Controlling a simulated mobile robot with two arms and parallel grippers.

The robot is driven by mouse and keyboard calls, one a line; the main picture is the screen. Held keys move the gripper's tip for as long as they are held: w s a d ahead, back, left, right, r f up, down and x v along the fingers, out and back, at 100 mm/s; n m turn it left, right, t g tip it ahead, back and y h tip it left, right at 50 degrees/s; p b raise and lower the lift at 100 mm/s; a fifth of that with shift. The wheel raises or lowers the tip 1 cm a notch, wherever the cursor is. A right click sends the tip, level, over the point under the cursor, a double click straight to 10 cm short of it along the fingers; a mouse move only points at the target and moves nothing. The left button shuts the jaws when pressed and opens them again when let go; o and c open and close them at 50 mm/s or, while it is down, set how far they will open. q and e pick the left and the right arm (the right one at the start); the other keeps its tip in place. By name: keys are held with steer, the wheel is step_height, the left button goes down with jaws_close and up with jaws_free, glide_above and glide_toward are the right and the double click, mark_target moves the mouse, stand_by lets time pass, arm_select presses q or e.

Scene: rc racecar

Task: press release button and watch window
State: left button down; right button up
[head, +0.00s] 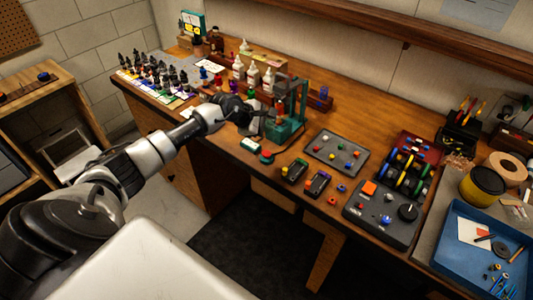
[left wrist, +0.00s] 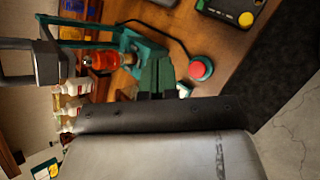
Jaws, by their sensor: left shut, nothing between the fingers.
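A red button on a round teal base (head: 266,157) sits near the front edge of the wooden workbench; the left wrist view shows its red cap (left wrist: 198,69) uncovered. Behind it stands a teal frame (head: 303,104) with an orange-red bottle-like part in it (left wrist: 101,60). I cannot make out a window for certain. My left gripper (head: 262,120) is shut and empty, in front of the teal frame and above and behind the button, apart from the button. The gripper and arm hide part of the frame in the head view. My right gripper is not in view.
Several white bottles (head: 252,76) stand behind the arm. Two small dark boxes (head: 296,171) and a tray of colored knobs (head: 336,152) lie right of the button. A dark control panel (head: 382,214) and blue tray (head: 470,248) are farther right.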

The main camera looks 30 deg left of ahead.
mark_target(267, 154)
arm_select(q)
step_height(267, 154, down, 7)
steer(key=b, duration=0.4)
steer(key=shift+f, duration=0.15)
steer(key=shift+f+b, duration=0.4)
steer(key=shift+b, duration=0.15)
stand_by(0.4)
stand_by(0.8)
steer(key=shift+f+b, duration=0.4)
steer(key=shift+b, duration=0.15)
